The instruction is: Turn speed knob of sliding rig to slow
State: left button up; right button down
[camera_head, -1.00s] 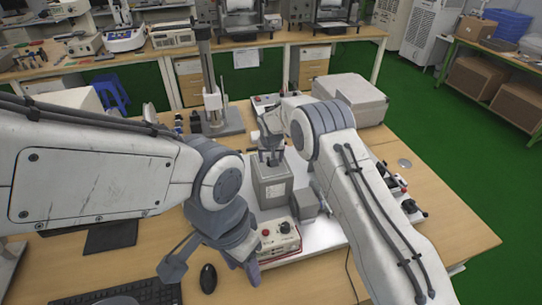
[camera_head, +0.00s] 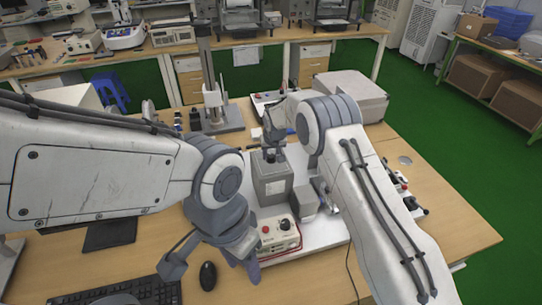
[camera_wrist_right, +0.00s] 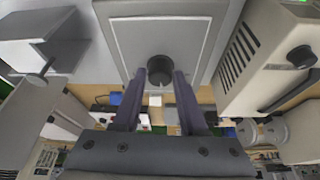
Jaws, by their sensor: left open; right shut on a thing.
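The sliding rig has a grey block (camera_head: 272,185) on a white base plate (camera_head: 318,232). Its control box (camera_head: 278,241) at the front has a red button (camera_head: 266,230) and a black speed knob (camera_head: 285,225); I cannot read its setting. My right gripper (camera_head: 271,150) is at the block's top, shut on the black knob there. In the right wrist view, the right gripper (camera_wrist_right: 160,76) has this round black knob (camera_wrist_right: 160,67) between its fingertips. My left gripper (camera_head: 213,270) is open and empty, left of the control box, above the table.
A black mouse (camera_head: 208,277) and keyboard (camera_head: 130,294) lie at the front left. A stand with a column (camera_head: 206,75) is behind the rig. A large grey instrument (camera_head: 350,95) stands at the back right. The table's right front is clear.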

jog(key=shift+d+f+n+y+b, duration=0.15)
jog(key=shift+n+y+b, duration=0.15)
jog(key=shift+n+b, duration=0.4)
jog(key=n+b, duration=0.2)
jog(key=n+g+y+b, duration=0.1)
jog(key=n+b, duration=0.1)
jog(key=shift+w+f+n+y+b, duration=0.1)
jog(key=shift+w+n+y+b, duration=0.05)
jog(key=shift+n+y+b, duration=0.2)
jog(key=shift+n+g+y+b, duration=0.3)
jog(key=shift+n+b, duration=0.35)
jog(key=shift+n, duration=0.5)
jog(key=shift+r+n, duration=0.25)
jog(key=shift+n, duration=0.55)
jog(key=shift+g+b, duration=0.3)
jog(key=shift+c, duration=2.2)
grip_release()
jog(key=shift+d, duration=0.1)
